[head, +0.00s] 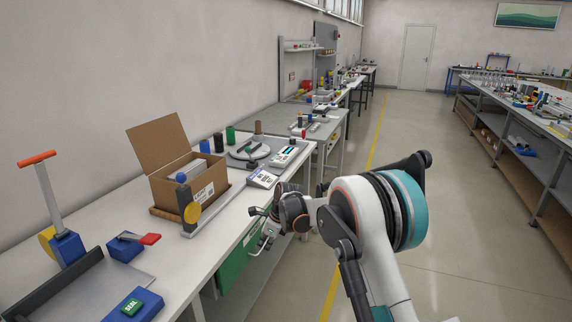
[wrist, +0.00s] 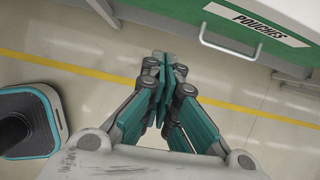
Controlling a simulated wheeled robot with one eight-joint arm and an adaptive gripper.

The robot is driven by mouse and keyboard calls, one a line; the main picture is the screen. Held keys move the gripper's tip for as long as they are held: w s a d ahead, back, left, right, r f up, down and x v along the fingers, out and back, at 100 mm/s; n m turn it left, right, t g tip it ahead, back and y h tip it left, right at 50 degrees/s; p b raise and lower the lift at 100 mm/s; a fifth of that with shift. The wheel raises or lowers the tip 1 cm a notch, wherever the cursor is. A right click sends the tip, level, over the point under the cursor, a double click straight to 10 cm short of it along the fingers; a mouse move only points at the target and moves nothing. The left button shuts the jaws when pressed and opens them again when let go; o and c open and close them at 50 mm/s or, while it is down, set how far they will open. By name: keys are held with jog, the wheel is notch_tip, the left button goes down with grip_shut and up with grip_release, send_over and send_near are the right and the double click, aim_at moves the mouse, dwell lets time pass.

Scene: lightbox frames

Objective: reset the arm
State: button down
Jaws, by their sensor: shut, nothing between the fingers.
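My gripper (wrist: 165,72) is shut and empty in the wrist view, its teal-padded fingers together above the floor (wrist: 90,92). In the head view, my gripper (head: 258,213) is at the front edge of the left workbench (head: 165,262), partly hidden by my wrist. My arm (head: 372,215) is bent, with its white and teal links in the lower middle of the head view.
A green drawer labelled POUCHES (wrist: 258,38) with a metal handle is close to the gripper. The bench holds an open cardboard box (head: 185,165), a sealer with a lever (head: 55,215) and a device (head: 263,178). The aisle (head: 460,220) at right is clear.

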jog(key=s+d+r+n+t+h, duration=0.15)
jog(key=s+d+r+n, duration=0.35)
jog(key=s+d+r, duration=0.55)
jog(key=s+d+r+n+t, duration=0.2)
jog(key=s+d+r+n, duration=0.45)
jog(key=r, duration=0.75)
jog(key=s+d+f+n+t+h, duration=0.1)
jog(key=s+d+n, duration=0.4)
jog(key=s, duration=0.8)
jog(key=s+d+f+n+t+h, duration=0.1)
jog(key=s+d+n, duration=0.4)
jog(key=s, duration=0.8)
jog(key=d, duration=0.3)
jog(key=shift+s+h, duration=0.1)
jog(key=shift+h, duration=0.15)
